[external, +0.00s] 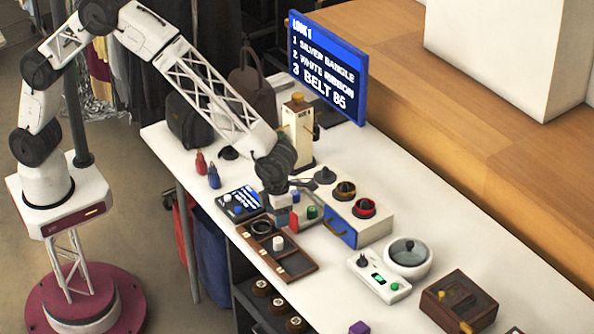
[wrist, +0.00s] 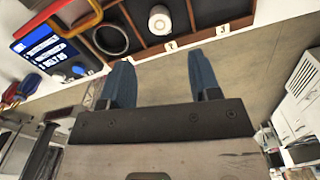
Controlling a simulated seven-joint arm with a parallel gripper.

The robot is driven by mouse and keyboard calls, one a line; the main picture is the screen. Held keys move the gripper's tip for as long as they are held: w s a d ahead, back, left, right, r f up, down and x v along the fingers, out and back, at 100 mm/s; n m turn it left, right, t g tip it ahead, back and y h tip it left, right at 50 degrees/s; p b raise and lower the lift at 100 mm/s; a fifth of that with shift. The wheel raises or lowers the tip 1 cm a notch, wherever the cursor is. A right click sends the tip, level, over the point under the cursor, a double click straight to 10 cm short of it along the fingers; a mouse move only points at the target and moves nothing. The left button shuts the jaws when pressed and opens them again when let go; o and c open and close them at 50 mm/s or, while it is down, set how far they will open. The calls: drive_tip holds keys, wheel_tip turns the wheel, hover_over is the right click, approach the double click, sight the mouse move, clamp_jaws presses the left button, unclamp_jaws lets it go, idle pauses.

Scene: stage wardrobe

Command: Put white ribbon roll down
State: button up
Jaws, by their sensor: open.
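The white ribbon roll (external: 278,243) stands in the middle compartment of the dark brown wooden tray (external: 297,277); it also shows in the wrist view (wrist: 160,20). A silver bangle (wrist: 110,39) lies in the compartment to its left, in the same tray. The right compartment looks empty. My gripper (external: 281,217) is over the table close to the tray. In the wrist view its two blue fingers (wrist: 160,75) are spread apart with nothing between them, and the roll is beyond the fingertips, clear of them.
A blue screen (external: 328,68) lists silver bangle, white ribbon and belt 85. A blue-screened panel (external: 239,203) sits left of the tray. A cream box (external: 362,229) with a blue front, a control box (external: 379,278) and a white bowl (external: 408,259) stand to the right.

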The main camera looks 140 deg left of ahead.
drive_tip(key=shift+r, duration=0.85)
idle(0.3)
drive_tip(key=s+d+r+n, duration=0.35)
drive_tip(key=d+r, duration=0.35)
drive_tip(key=d, duration=0.3)
drive_tip(key=s+d+r+n+t, duration=0.15)
drive_tip(key=s+d+r, duration=0.25)
drive_tip(key=d+r, duration=0.45)
drive_tip(key=s+d+r+n, duration=0.4)
drive_tip(key=d+r, duration=0.2)
drive_tip(key=d, duration=0.5)
drive_tip(key=s+d+r+n, duration=0.2)
drive_tip(key=s+d+n, duration=0.1)
drive_tip(key=s+d, duration=0.35)
drive_tip(key=s+d+r+n, duration=0.2)
drive_tip(key=s+d+r, duration=0.1)
drive_tip(key=s+d, duration=0.4)
drive_tip(key=s+d+f+n, duration=0.1)
drive_tip(key=s+d+n, duration=0.2)
drive_tip(key=s, duration=0.5)
drive_tip(key=s+d+f+n+t, duration=0.1)
drive_tip(key=s+d+n, duration=0.2)
drive_tip(key=s, duration=0.6)
drive_tip(key=shift+s+d, duration=0.25)
drive_tip(key=shift+d, duration=0.45)
